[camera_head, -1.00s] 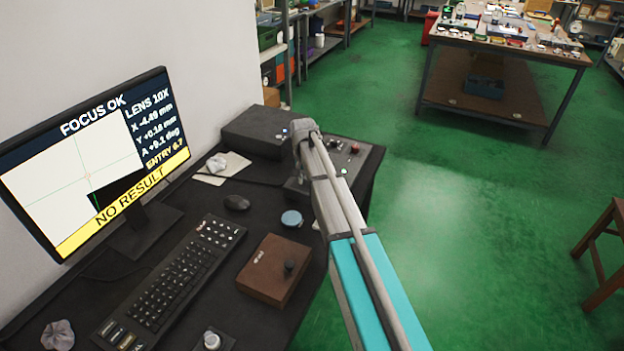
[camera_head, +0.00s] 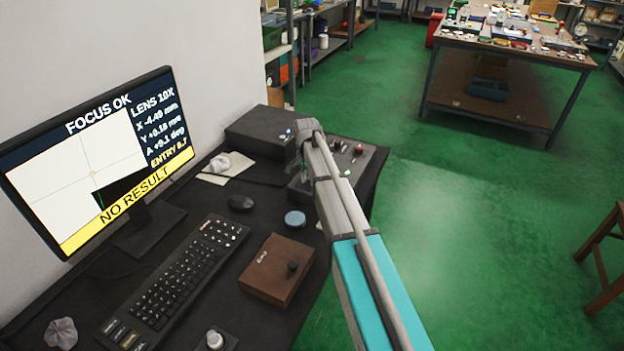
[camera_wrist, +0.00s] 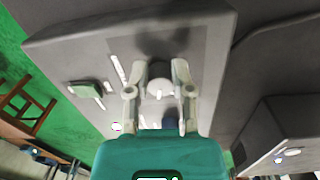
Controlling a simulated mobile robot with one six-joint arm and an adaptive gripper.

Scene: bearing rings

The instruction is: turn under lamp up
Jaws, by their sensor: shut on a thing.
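In the wrist view a round knob (camera_wrist: 160,86) with a pale mark sits on a grey control panel (camera_wrist: 75,52). My gripper (camera_wrist: 160,98) is shut on this knob, with one finger on each side. Pale line markings lie on the panel beside it, too blurred to read. In the head view the control box (camera_head: 367,161) stands at the far right end of the black desk, and my arm hides the knob there. The monitor (camera_head: 85,160) shows a white field with a black corner, "FOCUS OK", "LENS 10X" and a yellow "NO RESULT" bar.
A red button (camera_head: 359,149) stands on the control box. A black box (camera_head: 255,130) is behind it, by the wall. The desk also holds a keyboard (camera_head: 172,285), a mouse (camera_head: 240,202), a blue round lid (camera_head: 295,218) and a brown box (camera_head: 277,270).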

